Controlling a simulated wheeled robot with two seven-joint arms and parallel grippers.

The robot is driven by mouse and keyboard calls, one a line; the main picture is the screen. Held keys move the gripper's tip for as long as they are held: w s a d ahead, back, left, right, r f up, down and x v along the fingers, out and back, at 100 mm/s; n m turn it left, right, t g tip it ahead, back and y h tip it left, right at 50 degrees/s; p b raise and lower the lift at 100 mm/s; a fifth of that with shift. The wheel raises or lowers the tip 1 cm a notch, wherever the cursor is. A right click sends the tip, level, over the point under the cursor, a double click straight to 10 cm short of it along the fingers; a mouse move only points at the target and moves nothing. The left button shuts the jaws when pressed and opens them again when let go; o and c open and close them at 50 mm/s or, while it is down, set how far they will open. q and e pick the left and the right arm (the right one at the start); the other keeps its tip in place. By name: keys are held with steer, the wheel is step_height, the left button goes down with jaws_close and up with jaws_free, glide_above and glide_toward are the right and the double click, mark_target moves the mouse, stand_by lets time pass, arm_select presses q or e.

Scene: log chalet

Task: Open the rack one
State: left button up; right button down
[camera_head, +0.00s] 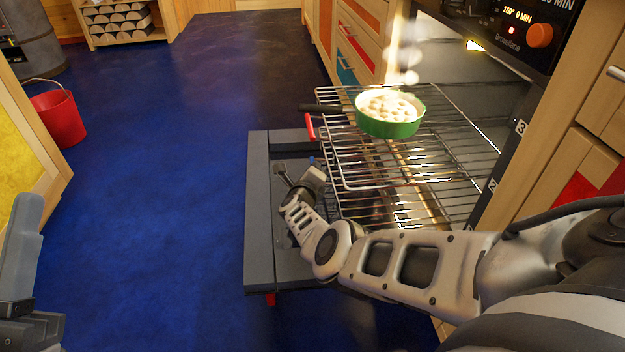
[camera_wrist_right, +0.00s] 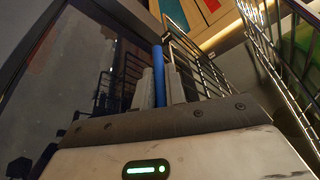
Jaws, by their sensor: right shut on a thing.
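The oven's upper wire rack (camera_head: 350,178) is pulled out over the lowered door and has a red handle (camera_head: 310,127). Another wire rack (camera_head: 440,205) lies beneath it, partly hidden by my right arm. My right gripper (camera_head: 315,168) is low over the open door, beside the racks' front. In the right wrist view its fingers (camera_wrist_right: 161,88) are shut on a blue handle bar (camera_wrist_right: 158,72); only a speck of blue shows in the head view. My left gripper (camera_head: 20,255) is at the left edge, partly out of frame, with its opening unclear.
A green pan (camera_head: 390,126) with pale steaming food stands on the upper rack, its dark handle pointing left. The dark grey oven door (camera_head: 259,215) lies open. Drawers (camera_head: 352,45) stand behind. A red bucket (camera_head: 58,118) is at left; the blue floor between is clear.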

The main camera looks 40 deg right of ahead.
steer(key=shift+w+a, duration=0.1)
steer(key=shift+a, duration=0.05)
steer(key=c, duration=1.5)
jaws_free()
steer(key=shift+o, duration=0.2)
steer(key=shift+r, duration=0.1)
